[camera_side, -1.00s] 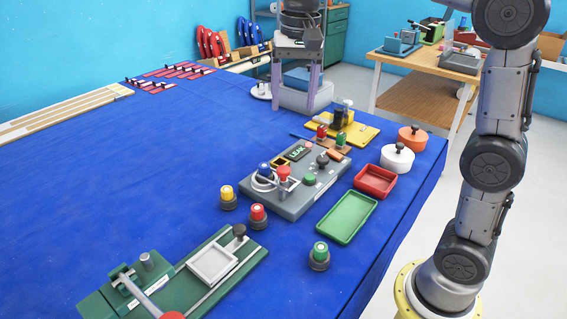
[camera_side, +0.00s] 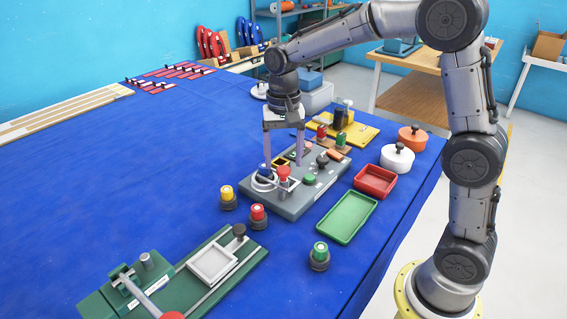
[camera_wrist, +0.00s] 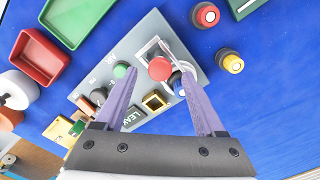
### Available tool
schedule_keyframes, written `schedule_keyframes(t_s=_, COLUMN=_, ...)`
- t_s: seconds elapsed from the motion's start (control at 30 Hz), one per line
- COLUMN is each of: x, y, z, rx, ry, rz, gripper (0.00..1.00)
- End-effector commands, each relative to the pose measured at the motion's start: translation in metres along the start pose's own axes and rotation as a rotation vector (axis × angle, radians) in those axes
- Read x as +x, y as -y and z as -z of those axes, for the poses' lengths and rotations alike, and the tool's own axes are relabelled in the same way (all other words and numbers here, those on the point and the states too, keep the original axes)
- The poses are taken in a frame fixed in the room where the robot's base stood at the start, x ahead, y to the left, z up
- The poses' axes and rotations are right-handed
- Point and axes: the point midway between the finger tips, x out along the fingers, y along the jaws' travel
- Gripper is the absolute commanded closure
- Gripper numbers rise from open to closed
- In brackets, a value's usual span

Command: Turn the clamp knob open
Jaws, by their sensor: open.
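A grey test box (camera_side: 290,205) sits on the blue table. A red knob (camera_side: 284,173) stands on a pale metal frame at its near left end. It also shows in the wrist view (camera_wrist: 159,68). A blue knob (camera_side: 264,170) is beside it, partly hidden in the wrist view. A green knob (camera_side: 309,179) and a black knob (camera_side: 322,160) are on the same box. No readable label shows which one is the clamp knob. My gripper (camera_side: 284,162) points down over the box, open and empty. In the wrist view my fingers (camera_wrist: 157,78) spread either side of the red knob, apparently above it.
Yellow (camera_side: 227,193), red (camera_side: 258,212) and green-topped (camera_side: 320,250) round pieces stand near the box. A green tray (camera_side: 347,218) and red tray (camera_side: 375,181) lie to its right. Pots are beyond them. A green fixture (camera_side: 215,270) is at the front.

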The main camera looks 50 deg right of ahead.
Motion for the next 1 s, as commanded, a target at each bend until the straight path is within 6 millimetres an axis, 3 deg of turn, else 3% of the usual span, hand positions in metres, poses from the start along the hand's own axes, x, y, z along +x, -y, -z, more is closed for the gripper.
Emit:
schedule_keyframes(t_s=0.2, x=0.018, y=0.0, z=0.0, rx=0.0, ry=0.001, rz=-0.001, gripper=0.28)
schedule_keyframes(t_s=0.53, x=0.021, y=0.0, z=0.0, rx=0.0, ry=0.001, rz=0.0, gripper=0.3)
schedule_keyframes(t_s=0.9, x=0.02, y=0.0, z=0.0, rx=0.0, ry=0.0, rz=0.0, gripper=0.97)
schedule_keyframes(t_s=1.0, x=0.02, y=0.0, z=0.0, rx=0.0, ry=0.0, rz=0.0, gripper=1.0)
